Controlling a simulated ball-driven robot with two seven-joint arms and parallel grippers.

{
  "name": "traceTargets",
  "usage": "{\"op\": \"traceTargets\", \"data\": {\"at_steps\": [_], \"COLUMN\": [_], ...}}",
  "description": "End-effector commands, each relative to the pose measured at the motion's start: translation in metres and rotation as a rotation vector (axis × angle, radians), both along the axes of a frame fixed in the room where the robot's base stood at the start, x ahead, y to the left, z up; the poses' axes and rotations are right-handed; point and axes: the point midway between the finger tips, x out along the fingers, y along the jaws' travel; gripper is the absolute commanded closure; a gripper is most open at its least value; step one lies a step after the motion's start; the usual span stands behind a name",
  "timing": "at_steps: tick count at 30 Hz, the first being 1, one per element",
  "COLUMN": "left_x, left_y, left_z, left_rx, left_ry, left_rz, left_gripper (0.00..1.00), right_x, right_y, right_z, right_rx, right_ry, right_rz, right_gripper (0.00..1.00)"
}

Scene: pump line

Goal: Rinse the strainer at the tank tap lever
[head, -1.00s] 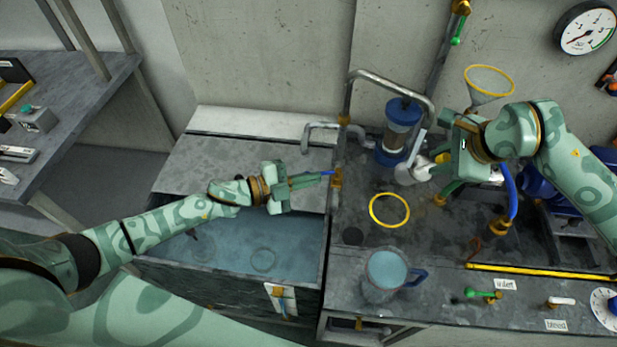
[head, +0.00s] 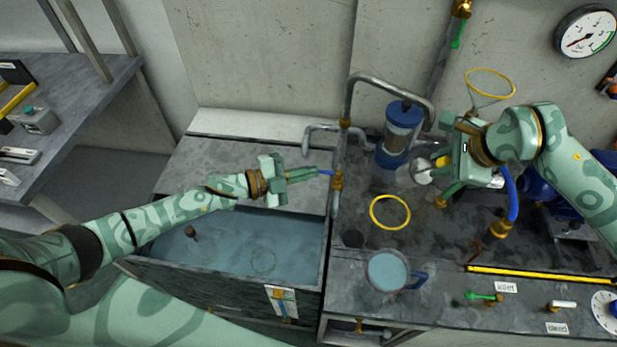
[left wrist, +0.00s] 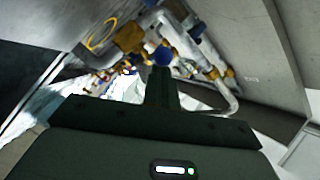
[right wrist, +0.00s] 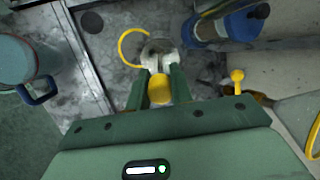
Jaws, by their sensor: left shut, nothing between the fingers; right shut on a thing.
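The strainer (head: 421,172), a grey metal cup, is in my right gripper (head: 438,176), near the curved tap pipe (head: 383,77). In the right wrist view the fingers (right wrist: 160,84) are shut on its yellow knob (right wrist: 160,90), with the cup (right wrist: 160,50) beyond; its inside is unclear. The blue tap lever (head: 326,172) joins a brass valve (head: 337,180) on the upright pipe. My left gripper (head: 314,173) is shut and empty, its tips at the lever's left end; whether they touch is unclear. A blue end (left wrist: 163,57) shows ahead of the left fingers.
The water-filled tank (head: 140,258) lies below my left arm. A jug (head: 388,271), a yellow ring (head: 389,212) and a blue-capped filter housing (head: 398,135) stand on the right bench. A yellow-rimmed funnel (head: 490,84) is behind my right gripper.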

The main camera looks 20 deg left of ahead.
Motion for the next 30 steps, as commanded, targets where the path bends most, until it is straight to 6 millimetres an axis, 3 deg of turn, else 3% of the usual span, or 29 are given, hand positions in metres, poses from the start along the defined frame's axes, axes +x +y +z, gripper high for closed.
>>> {"op": "traceTargets", "data": {"at_steps": [6,12,19,30], "left_x": [-0.037,-0.055,-0.068,-0.071], "left_y": [-0.008,0.044,0.076,0.083], "left_z": [0.022,0.026,0.032,0.034], "left_rx": [-0.005,-0.002,-0.005,-0.007], "left_ry": [0.002,0.004,0.002,0.001], "left_rz": [-0.011,-0.009,-0.009,-0.01], "left_gripper": [1.0,1.0,1.0,1.0], "right_x": [0.0,0.0,0.0,0.0], "right_y": [0.0,0.0,0.0,0.0], "right_z": [0.0,0.001,0.001,0.001], "right_rx": [0.0,0.0,0.0,0.0], "right_ry": [-0.001,-0.001,-0.001,-0.001], "right_rz": [0.0,0.0,0.0,0.0], "right_gripper": [1.0,1.0,1.0,1.0]}}
